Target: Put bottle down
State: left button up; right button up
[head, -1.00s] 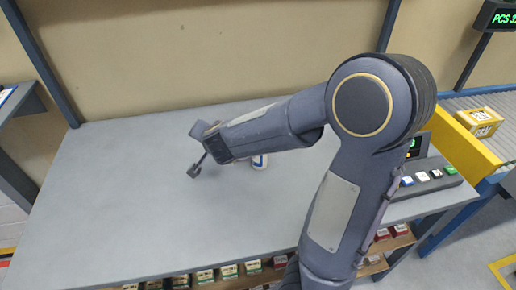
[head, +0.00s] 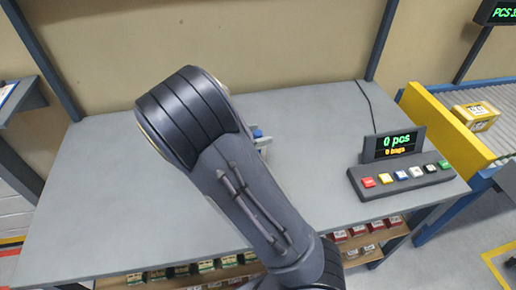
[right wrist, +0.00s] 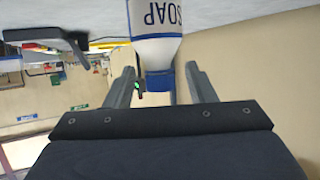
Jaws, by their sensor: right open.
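The bottle (right wrist: 155,20) is white with a blue band and dark "SOAP" lettering, and has a blue cap (right wrist: 159,84). In the right wrist view, which is upside down, its cap end is between the spread fingers of my right gripper (right wrist: 164,82). The gripper is open, with a gap beside the cap. My left gripper is not in view.
A control box with colored buttons (head: 400,178) and a small display (head: 393,145) stands at the table's right. A yellow-sided conveyor (head: 440,125) carrying a yellow box (head: 475,115) is beyond. Small boxes (head: 185,271) line a shelf below the front edge. The table's left side is clear.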

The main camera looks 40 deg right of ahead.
jog(key=shift+x, duration=1.2)
grip_shut()
